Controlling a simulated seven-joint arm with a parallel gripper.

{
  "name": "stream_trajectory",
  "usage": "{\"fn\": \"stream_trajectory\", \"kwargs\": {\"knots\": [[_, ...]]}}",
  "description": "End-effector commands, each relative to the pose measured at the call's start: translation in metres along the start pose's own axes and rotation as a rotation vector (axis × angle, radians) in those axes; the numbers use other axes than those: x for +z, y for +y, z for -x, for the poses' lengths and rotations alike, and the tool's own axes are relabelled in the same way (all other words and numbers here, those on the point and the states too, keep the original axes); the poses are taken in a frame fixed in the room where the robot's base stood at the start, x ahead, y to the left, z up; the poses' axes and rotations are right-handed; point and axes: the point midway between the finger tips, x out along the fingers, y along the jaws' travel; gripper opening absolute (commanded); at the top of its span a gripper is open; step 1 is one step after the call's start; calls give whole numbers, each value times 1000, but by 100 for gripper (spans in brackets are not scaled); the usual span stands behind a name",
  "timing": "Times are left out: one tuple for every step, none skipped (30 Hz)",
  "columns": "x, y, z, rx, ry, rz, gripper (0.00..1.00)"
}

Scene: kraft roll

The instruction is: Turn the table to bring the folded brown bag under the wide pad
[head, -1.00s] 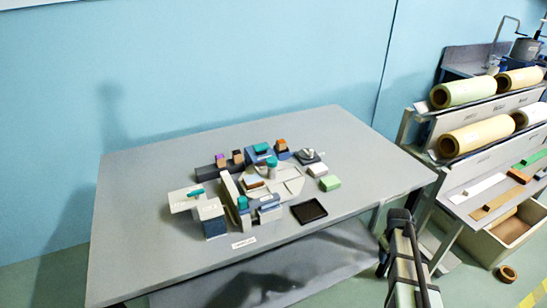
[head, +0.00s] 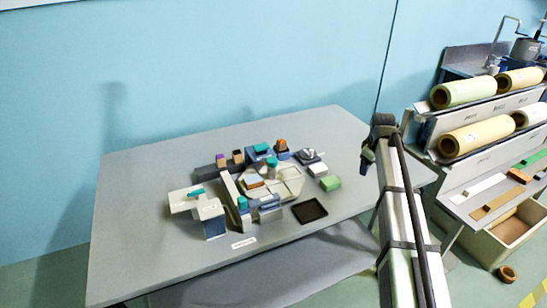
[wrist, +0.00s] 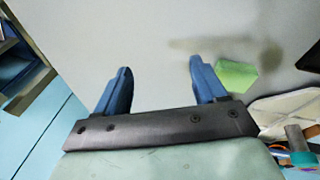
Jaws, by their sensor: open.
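The turntable (head: 290,173) is a pale, many-sided plate among small machine parts on the grey table. A small brown block that looks like the folded bag (head: 252,183) lies on its left part, beside paler flat pieces. Teal-topped parts stand around the plate; I cannot tell which one carries the wide pad. My gripper (head: 367,160) is above the table's right side, apart from the turntable. In the wrist view its two blue fingers (wrist: 160,75) are spread with nothing between them. The turntable's edge (wrist: 280,105) shows at lower right there.
A green block (head: 330,183), a white block (head: 317,170) and a dark tray (head: 325,211) lie right of the turntable. A beige and blue unit (head: 210,212) stands at left. Paper rolls (head: 478,136) fill a rack at far right. The table's left side is clear.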

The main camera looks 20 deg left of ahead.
Motion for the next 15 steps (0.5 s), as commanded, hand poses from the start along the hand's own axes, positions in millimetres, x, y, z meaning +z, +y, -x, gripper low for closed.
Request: {"fn": "stream_trajectory", "kwargs": {"knots": [[-33,-16,15,-38,34,47,71],[-49,-27,24,-64,52,74,71],[-71,-44,36,-99,78,114,71],[-87,-56,46,-125,98,144,71],[-102,-68,56,-151,117,175,71],[-121,-85,70,-185,142,216,71],[-134,-97,80,-209,160,246,71],[-146,-109,90,-232,177,275,71],[-161,-124,102,-261,198,312,71],[-170,-135,111,-281,213,337,71],[-178,-144,119,-298,226,361,71],[-188,-156,129,-320,242,389,71],[-194,-164,136,-335,252,409,71],[-199,-171,142,-346,262,425,71],[-204,-178,148,-360,271,443,71]]}}
